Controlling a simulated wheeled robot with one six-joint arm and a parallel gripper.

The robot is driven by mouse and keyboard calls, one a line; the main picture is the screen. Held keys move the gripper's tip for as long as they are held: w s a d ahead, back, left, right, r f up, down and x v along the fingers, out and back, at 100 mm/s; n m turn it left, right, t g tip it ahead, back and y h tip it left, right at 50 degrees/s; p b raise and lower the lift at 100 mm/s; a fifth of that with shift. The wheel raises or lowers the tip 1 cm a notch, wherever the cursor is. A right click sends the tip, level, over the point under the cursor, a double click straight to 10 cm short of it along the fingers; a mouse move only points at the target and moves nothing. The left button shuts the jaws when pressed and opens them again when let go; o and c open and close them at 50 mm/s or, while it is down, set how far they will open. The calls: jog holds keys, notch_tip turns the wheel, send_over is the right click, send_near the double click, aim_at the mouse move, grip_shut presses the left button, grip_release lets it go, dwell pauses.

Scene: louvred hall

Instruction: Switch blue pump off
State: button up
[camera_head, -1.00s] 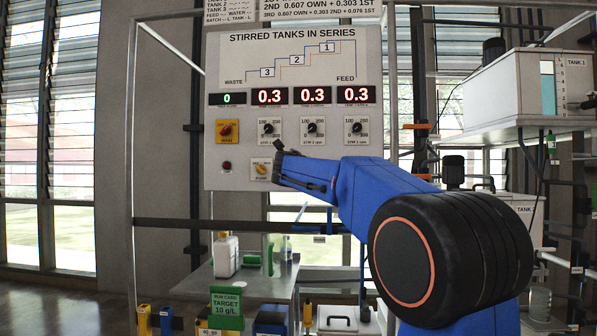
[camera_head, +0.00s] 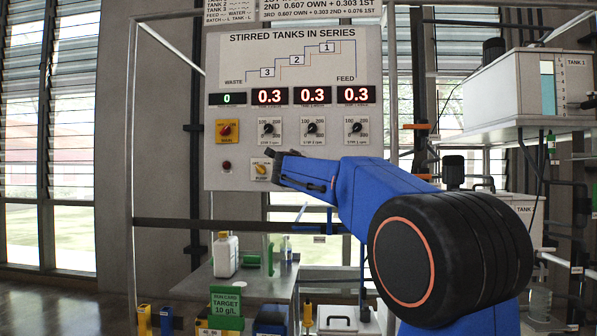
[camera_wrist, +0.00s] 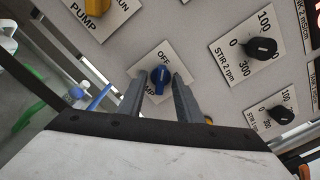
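The blue pump knob (camera_wrist: 160,76) sits on a small white plate (camera_wrist: 150,88) with "OFF" above it and part of the word "PUMP" beside it. Its exact pointer setting is hard to read. My gripper (camera_wrist: 160,88) is open, with one finger on each side of the blue knob in the wrist view. I cannot tell whether the fingers touch it. In the head view my gripper (camera_head: 272,162) is at the lower part of the grey control panel (camera_head: 214,170) and hides the blue knob.
A yellow pump knob (camera_head: 261,169) is just left of my gripper, with its "PUMP" and "RUN" plate (camera_wrist: 112,10) in the wrist view. Stir knobs (camera_head: 268,128) are above, including the stir 2 knob (camera_wrist: 261,47). A red-yellow main switch (camera_head: 227,131) is at upper left.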

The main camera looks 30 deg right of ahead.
jog(key=v, duration=0.7)
dwell(0.5)
jog(key=v, duration=1.7)
